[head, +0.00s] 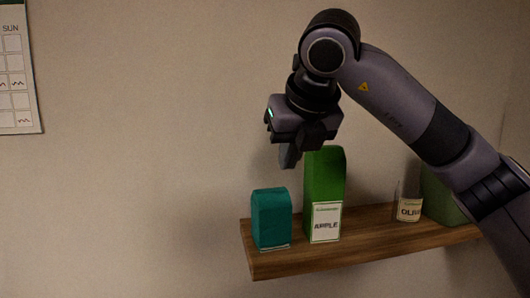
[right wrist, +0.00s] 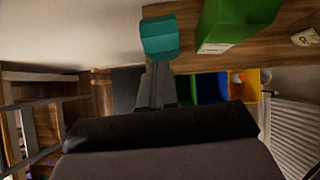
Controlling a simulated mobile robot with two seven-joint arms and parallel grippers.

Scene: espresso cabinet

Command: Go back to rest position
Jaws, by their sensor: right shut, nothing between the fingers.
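My right gripper (head: 289,156) is raised in front of the wall, above the wooden shelf and just left of the top of the green apple carton. It points down and is shut with nothing in it. In the right wrist view its fingers (right wrist: 157,80) are together, and their tips overlap the lower edge of the teal box in the picture. I cannot tell whether they touch it. My left gripper is not in view.
My right forearm hides part of a green object (head: 440,195) at the right end. A calendar (head: 18,80) hangs at the left.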

